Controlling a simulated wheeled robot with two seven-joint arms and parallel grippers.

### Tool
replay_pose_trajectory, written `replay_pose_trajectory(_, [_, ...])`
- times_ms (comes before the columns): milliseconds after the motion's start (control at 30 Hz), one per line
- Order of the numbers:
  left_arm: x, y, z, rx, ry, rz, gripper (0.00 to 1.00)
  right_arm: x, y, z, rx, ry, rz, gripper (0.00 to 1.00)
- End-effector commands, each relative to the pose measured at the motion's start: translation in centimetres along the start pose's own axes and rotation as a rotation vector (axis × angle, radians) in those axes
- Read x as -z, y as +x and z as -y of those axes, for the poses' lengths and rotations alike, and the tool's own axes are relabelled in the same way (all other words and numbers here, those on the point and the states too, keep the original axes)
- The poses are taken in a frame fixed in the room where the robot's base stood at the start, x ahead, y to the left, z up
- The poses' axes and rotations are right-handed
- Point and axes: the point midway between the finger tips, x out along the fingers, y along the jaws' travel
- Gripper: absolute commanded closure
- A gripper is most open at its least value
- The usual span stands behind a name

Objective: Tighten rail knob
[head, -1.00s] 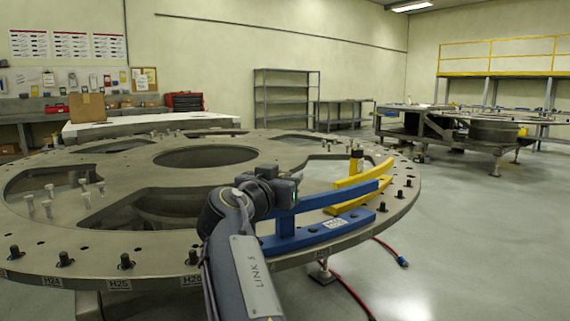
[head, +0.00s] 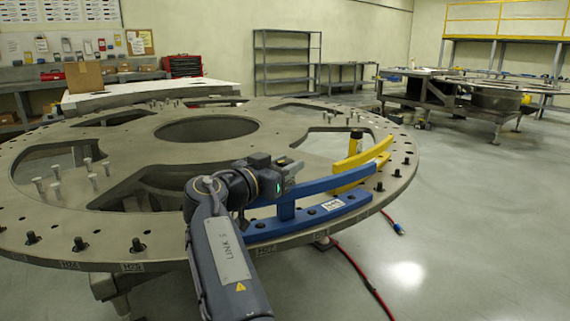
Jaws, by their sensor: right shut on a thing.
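The blue guide rail (head: 345,177) stands on a blue foot plate (head: 325,208) at the near right rim of the round turret plate (head: 195,245). My right gripper (head: 290,172) is at the left part of the upper blue bar, just above and behind it. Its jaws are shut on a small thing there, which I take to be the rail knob. The knob itself is hidden by the jaws and wrist. My left gripper is out of view.
Black bolts (head: 137,245) stand along the near rim, and several pale posts (head: 57,195) on the plate. A red hose (head: 365,280) lies on the floor at right.

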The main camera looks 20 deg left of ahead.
Motion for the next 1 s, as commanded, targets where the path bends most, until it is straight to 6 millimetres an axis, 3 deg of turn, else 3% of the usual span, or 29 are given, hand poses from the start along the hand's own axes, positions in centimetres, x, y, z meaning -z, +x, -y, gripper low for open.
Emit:
replay_pose_trajectory(33, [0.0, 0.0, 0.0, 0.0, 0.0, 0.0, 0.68, -0.2, 0.2, -0.1, -0.006, -0.002, 0.004, 0.89])
replay_pose_trajectory(67, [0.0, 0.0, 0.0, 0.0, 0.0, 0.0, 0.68, -0.2, 0.2, -0.1, -0.006, -0.002, 0.004, 0.62])
replay_pose_trajectory(200, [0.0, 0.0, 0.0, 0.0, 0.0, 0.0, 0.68, -0.2, 0.2, -0.1, -0.004, -0.002, 0.003, 0.45])
replay_pose_trajectory(567, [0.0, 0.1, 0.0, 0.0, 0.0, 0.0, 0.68, -0.1, -0.7, 0.0, -0.001, -0.002, 0.002, 0.45])
replay_pose_trajectory(1000, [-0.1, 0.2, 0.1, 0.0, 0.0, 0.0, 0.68, -0.1, -7.2, 0.0, -0.002, -0.003, 0.003, 0.45])
